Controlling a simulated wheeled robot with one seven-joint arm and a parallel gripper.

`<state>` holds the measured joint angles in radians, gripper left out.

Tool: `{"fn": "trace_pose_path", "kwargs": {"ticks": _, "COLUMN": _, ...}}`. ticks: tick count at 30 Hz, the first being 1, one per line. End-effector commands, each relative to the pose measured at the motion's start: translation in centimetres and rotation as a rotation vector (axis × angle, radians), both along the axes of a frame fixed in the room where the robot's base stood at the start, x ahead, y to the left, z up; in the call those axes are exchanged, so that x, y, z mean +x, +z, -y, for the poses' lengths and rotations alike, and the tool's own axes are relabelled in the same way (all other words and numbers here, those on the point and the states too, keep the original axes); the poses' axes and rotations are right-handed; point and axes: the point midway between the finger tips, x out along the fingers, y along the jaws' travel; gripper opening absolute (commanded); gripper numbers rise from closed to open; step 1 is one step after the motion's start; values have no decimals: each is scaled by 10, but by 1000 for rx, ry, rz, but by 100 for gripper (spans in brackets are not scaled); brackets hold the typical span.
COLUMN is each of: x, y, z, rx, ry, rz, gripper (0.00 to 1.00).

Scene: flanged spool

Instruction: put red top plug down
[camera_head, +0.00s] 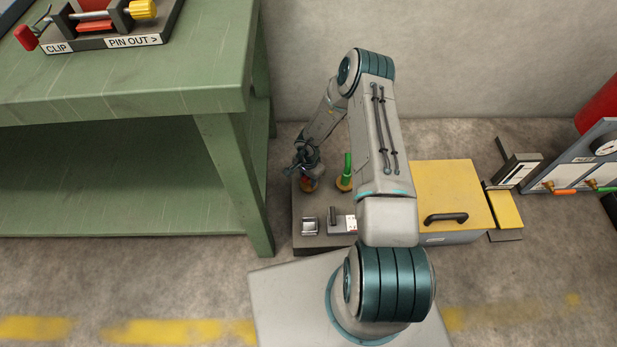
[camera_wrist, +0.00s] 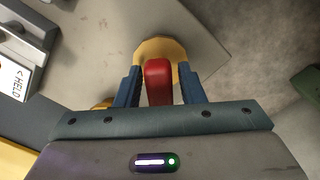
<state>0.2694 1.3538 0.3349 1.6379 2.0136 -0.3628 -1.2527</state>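The red top plug (camera_wrist: 158,82) is upright between the two fingers of my gripper (camera_wrist: 159,85) in the wrist view. Narrow gaps show between the plug and each blue finger, so the gripper looks open around it. A round yellow-tan disc (camera_wrist: 152,47) lies under the plug. In the head view, the red plug (camera_head: 308,186) is low over the left part of a dark grey board (camera_head: 311,240), with my gripper (camera_head: 305,168) directly above it. My gripper partly hides the plug there, and its lower end is hidden in the wrist view.
A green upright piece (camera_head: 348,165) on a tan round base stands to the right of the plug. A small metal holder (camera_head: 309,226) is on the board. A yellow case (camera_head: 450,195) is to the right. A green table (camera_head: 225,140) stands close on the left.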

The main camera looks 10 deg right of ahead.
Motion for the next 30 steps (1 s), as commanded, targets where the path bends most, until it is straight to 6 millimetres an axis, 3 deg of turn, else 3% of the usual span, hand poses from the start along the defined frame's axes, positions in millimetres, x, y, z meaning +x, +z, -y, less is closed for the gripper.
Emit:
{"fn": "trace_pose_path", "kwargs": {"ticks": 11, "x": 0, "y": 6, "z": 0, "rx": -1, "ry": 0, "rz": 1, "gripper": 42}}
{"fn": "trace_pose_path", "kwargs": {"ticks": 24, "x": 0, "y": 93, "z": 1, "rx": 1, "ry": -1, "rz": 1, "gripper": 42}}
{"fn": "trace_pose_path", "kwargs": {"ticks": 30, "x": 0, "y": 118, "z": 0, "rx": 0, "ry": 0, "rz": 0, "gripper": 42}}
